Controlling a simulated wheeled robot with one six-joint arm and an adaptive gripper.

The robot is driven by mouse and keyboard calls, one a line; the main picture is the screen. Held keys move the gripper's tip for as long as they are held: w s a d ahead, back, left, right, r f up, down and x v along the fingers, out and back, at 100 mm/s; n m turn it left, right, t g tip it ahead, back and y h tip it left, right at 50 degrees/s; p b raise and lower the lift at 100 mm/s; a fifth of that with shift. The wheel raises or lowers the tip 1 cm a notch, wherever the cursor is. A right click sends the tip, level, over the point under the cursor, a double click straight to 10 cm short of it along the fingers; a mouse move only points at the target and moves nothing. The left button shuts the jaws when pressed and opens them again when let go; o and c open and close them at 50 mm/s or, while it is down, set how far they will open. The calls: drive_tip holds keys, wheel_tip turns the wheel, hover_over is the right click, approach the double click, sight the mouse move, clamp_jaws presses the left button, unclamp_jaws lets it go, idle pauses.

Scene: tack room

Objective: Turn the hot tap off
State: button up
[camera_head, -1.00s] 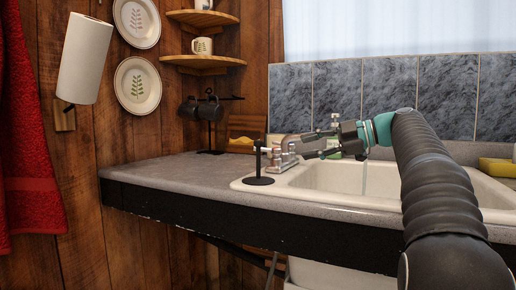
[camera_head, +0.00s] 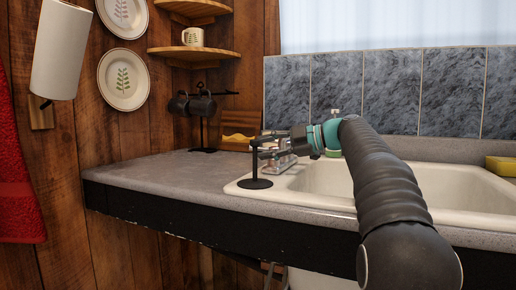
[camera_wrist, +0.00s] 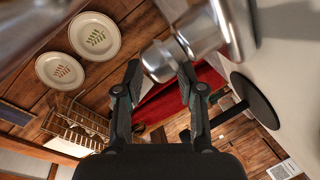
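The metal tap (camera_head: 284,162) stands at the left rear of the white sink (camera_head: 318,190), largely hidden behind my gripper in the head view. In the wrist view a round silver tap handle (camera_wrist: 160,61) joins a larger shiny tap body (camera_wrist: 204,27). I cannot tell from any marking whether it is the hot one. My gripper (camera_head: 275,147) is at the tap. In the wrist view my gripper (camera_wrist: 160,80) has its two fingers apart, with the handle between and just beyond the tips; firm contact is not visible. The spout and any water are hidden by my arm.
A black stand with a round base (camera_head: 255,182) is close left of the tap. A yellow sponge (camera_head: 502,166) lies at the sink's right. The counter (camera_head: 160,176) left of the stand is clear, with a mug rack (camera_head: 203,125) behind.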

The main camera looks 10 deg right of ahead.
drive_tip(key=shift+x, duration=1.45)
clamp_jaws()
